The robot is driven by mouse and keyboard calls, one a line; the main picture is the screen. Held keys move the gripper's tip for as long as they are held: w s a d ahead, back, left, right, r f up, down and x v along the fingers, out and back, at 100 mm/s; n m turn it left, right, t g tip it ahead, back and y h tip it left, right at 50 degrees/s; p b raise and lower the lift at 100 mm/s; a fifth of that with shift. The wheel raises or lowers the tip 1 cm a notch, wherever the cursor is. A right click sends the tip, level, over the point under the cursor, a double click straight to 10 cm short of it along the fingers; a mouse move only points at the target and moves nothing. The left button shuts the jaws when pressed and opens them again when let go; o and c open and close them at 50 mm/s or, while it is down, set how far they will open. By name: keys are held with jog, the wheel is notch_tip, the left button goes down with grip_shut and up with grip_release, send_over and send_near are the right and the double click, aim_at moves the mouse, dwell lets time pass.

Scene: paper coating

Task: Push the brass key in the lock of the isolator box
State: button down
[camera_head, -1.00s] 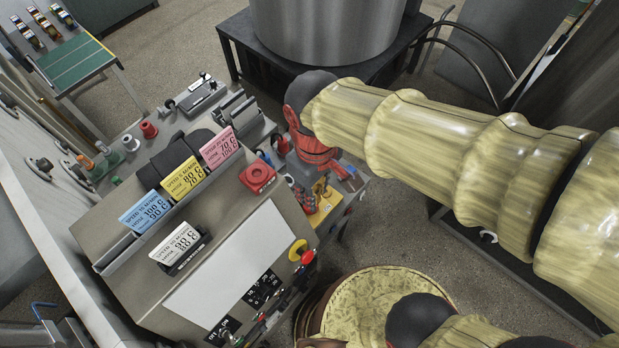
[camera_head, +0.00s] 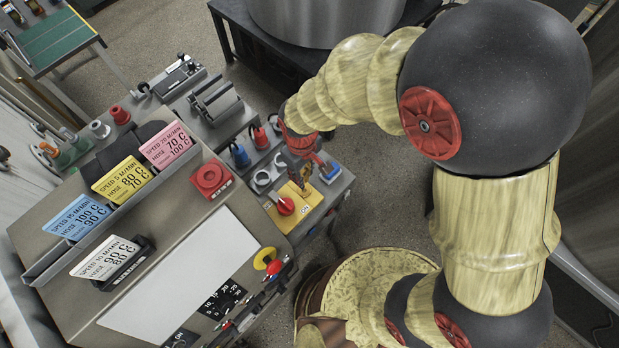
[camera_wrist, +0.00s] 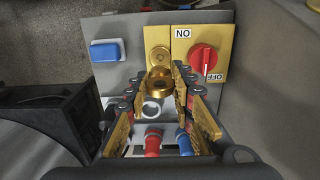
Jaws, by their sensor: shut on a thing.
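The yellow isolator box (camera_wrist: 184,38) has a red rotary switch (camera_wrist: 204,60), ON and OFF labels and a round brass lock (camera_wrist: 159,57). The box also shows in the head view (camera_head: 313,196), with its red switch (camera_head: 286,205) at the front. My gripper (camera_wrist: 163,78) is shut on the brass key (camera_wrist: 159,84), whose rounded head shows between the fingertips. The key lines up just below the lock in the wrist view. Its shaft is hidden, so I cannot tell whether it touches or enters the lock. In the head view my gripper (camera_head: 304,170) is right over the box's back part.
A blue block (camera_wrist: 107,50) is left of the box. A white ring (camera_wrist: 152,108), a red part (camera_wrist: 153,143) and a blue part (camera_wrist: 185,142) lie below the fingers. The console (camera_head: 150,270) with coloured cards fills the head view's left.

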jog(key=shift+w, duration=0.1)
dwell(0.3)
jog(key=shift+f+b, duration=1.85)
jog(key=shift+f, duration=1.05)
jog(key=shift+f+b, duration=0.95)
jog(key=shift+f, duration=0.85)
jog(key=c, duration=1.5)
grip_release()
jog(key=shift+o, duration=0.2)
jog(key=shift+r, duration=0.15)
notch_tip(320, 180, up, 12)
jog(key=shift+f, duration=0.1)
